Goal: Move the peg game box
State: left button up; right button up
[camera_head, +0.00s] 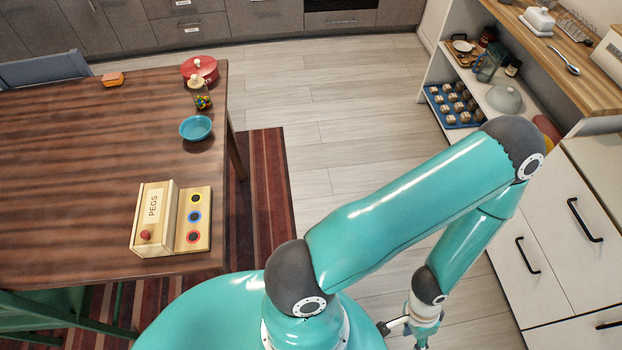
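The peg game box (152,238) is a pale wooden box with a "PEGS" label and a red knob. It sits near the front right corner of the brown wooden table (80,180). A wooden strip on its right side has three dark holes ringed yellow, blue and red. My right arm reaches across the lower right, away from the table. My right gripper (405,327) is at the bottom edge, partly cut off and apart from the box; its opening is unclear. My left gripper is not in view.
A blue bowl (195,128), a jar of colored pieces (203,101), a red pot (200,69) and a small orange item (113,79) stand farther back. A green chair (40,320) is at the front. Shelves and drawers (560,240) stand right. The table's middle is clear.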

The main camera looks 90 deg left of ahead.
aim_at(188, 224)
jog(key=z, duration=0.1)
jog(key=i, duration=1.55)
jog(key=u, duration=1.65)
jog(key=i, duration=0.15)
jog(key=u, duration=1.9)
jog(key=i, duration=0.25)
jog(key=u, duration=2.15)
jog(key=i, duration=1.05)
jog(key=z, duration=0.15)
